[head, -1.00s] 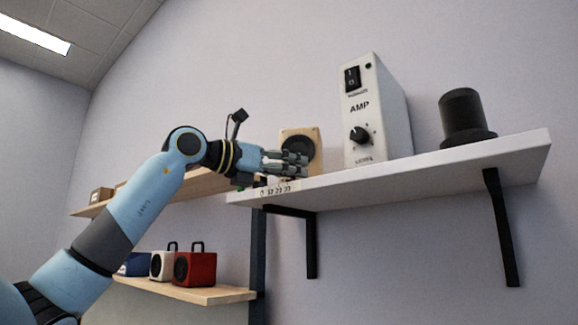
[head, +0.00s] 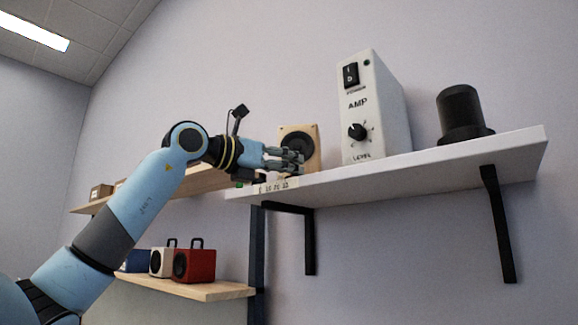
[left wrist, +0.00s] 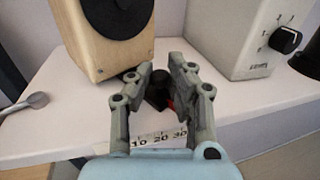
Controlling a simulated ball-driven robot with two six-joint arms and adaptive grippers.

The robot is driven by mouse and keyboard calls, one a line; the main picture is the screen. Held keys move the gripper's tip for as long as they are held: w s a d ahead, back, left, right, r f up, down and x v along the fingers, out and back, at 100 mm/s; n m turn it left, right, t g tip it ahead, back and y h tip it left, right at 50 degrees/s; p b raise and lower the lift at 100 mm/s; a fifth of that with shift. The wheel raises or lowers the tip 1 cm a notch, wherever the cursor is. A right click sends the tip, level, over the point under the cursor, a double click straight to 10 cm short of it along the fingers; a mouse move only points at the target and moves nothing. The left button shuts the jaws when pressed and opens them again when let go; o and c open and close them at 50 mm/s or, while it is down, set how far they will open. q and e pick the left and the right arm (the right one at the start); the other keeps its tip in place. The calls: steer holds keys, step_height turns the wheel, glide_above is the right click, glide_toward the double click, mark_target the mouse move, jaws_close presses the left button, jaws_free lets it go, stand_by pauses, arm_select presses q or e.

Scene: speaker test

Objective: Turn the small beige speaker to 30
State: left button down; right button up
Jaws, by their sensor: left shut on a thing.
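The small beige speaker (head: 312,139) with a dark round cone stands on the white shelf; its lower part also shows in the left wrist view (left wrist: 72,42). My left gripper (head: 299,158) is at its front, low down. In the left wrist view the fingers (left wrist: 160,82) are closed around a small black knob-like piece (left wrist: 158,98) with a bit of red beside it, in front of the speaker. A white scale strip (left wrist: 160,138) with 10, 20 and 30 lies nearer the shelf edge. The fingers hide part of the piece, and which mark it points to cannot be told.
A white amp (head: 385,115) with a switch and a level knob stands right of the speaker. A black cylinder (head: 461,110) stands further right. A small round-ended metal object (left wrist: 30,103) lies at the left.

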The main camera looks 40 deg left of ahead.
arm_select(q)
steer(key=c, duration=1.2)
jaws_free()
steer(key=shift+r, duration=0.15)
step_height(320, 180, up, 10)
steer(key=shift+f, duration=0.1)
